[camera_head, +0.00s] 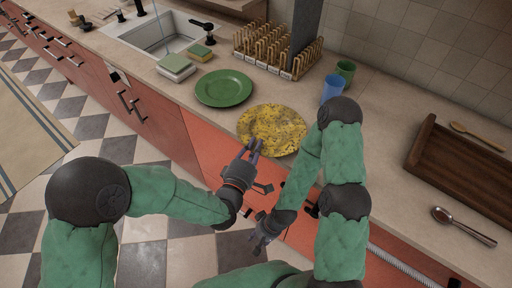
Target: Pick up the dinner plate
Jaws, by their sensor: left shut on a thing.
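A yellow plate with dark speckles (278,122) is at the counter's front edge. A plain green plate (224,88) lies behind it to the left. My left gripper (254,148) is at the near left rim of the yellow plate and is shut on that rim. The fingertips partly cover the rim. I cannot tell whether the plate is lifted off the counter. My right gripper (260,243) hangs low in front of the drawers, away from both plates. Its fingers are small and dark, and I cannot tell how far apart they are.
A wooden dish rack (262,58) stands behind the plates. A blue cup (331,88) and a green cup (345,70) stand right of it. A wooden tray (424,142) and a spoon (465,227) lie at the right. Sponges (176,66) sit beside the sink (160,34).

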